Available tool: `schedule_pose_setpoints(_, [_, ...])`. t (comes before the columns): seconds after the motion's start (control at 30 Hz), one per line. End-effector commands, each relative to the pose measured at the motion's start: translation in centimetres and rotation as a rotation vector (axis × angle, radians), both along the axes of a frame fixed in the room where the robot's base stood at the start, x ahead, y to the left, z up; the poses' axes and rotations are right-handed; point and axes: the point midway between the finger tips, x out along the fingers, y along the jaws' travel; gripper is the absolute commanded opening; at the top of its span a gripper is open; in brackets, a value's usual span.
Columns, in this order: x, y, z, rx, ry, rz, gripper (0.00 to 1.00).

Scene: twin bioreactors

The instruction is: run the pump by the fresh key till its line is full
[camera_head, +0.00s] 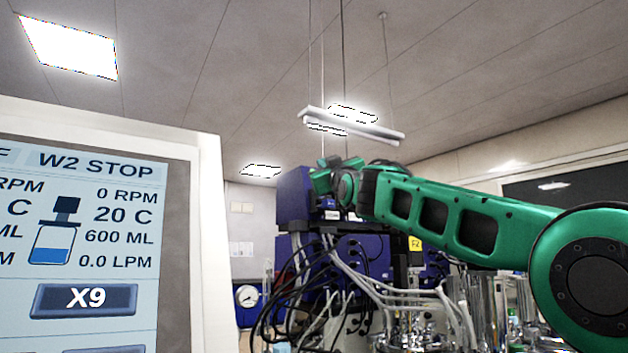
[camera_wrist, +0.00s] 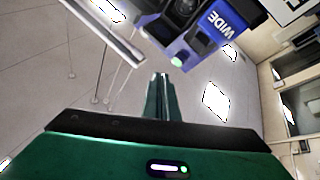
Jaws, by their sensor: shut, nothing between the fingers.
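My gripper (camera_wrist: 162,82) is shut and empty in the wrist view, its fingertips pointing up in the picture. Just beyond the fingertips is a blue-faced unit (camera_wrist: 222,50) with dark round parts, a small lit green spot and the word WIDE; I cannot tell how far apart they are. In the head view my green arm reaches from the right to a blue box (camera_head: 293,195) on top of the equipment, and the fingertips are not clear there. I cannot make out the fresh key or the pump's line in either view.
Grey and black cables (camera_head: 350,280) hang below the blue box. A round gauge (camera_head: 247,296) and metal vessels (camera_head: 485,300) stand nearby.

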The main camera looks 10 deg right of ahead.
Motion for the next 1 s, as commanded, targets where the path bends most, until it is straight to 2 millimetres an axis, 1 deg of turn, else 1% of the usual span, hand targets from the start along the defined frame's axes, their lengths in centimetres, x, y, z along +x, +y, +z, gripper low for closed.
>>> schedule_pose_setpoints(1.0, [2.4, 0.8, -0.7, 0.0, 0.0, 0.0, 0.0])
